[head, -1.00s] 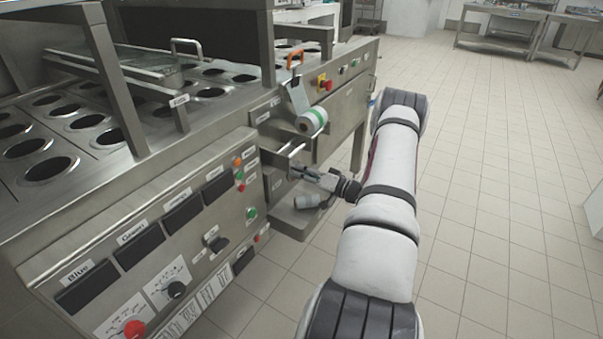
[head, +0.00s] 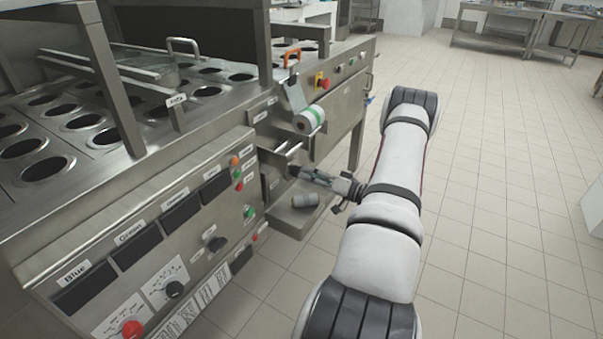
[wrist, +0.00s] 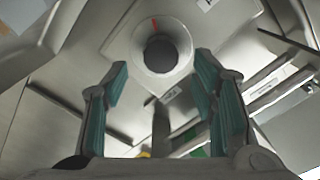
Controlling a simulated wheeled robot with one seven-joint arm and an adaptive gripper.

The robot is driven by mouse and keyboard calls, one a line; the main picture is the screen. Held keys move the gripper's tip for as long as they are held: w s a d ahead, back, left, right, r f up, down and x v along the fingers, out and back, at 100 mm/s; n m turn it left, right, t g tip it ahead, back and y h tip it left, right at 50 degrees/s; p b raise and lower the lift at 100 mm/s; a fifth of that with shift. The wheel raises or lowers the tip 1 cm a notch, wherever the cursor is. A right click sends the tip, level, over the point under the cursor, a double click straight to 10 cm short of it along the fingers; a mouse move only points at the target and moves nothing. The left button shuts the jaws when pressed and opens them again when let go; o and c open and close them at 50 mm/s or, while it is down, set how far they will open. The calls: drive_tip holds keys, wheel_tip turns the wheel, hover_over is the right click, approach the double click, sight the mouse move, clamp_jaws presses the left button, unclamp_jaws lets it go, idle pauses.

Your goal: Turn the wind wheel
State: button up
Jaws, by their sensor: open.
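In the wrist view a round pale wheel (wrist: 142,60) with a dark round centre and a red mark at its top sits on a metal panel. I take it for the wind wheel. My gripper (wrist: 161,90) is open, with its teal-padded fingers below and to either side of the wheel; no contact shows. In the head view my gripper (head: 302,174) points left at the machine's recessed front, below the label roll. The wheel cannot be made out clearly there.
A white-and-green label roll (head: 309,119) and metal bars (head: 288,150) stick out above my gripper. A grey roll (head: 305,200) lies on a low metal shelf (head: 290,218) below it. Panels with knobs and buttons stand left. The tiled floor (head: 500,180) at right is clear.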

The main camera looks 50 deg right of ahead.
drive_tip(key=s, duration=0.7)
drive_tip(key=shift+d, duration=0.25)
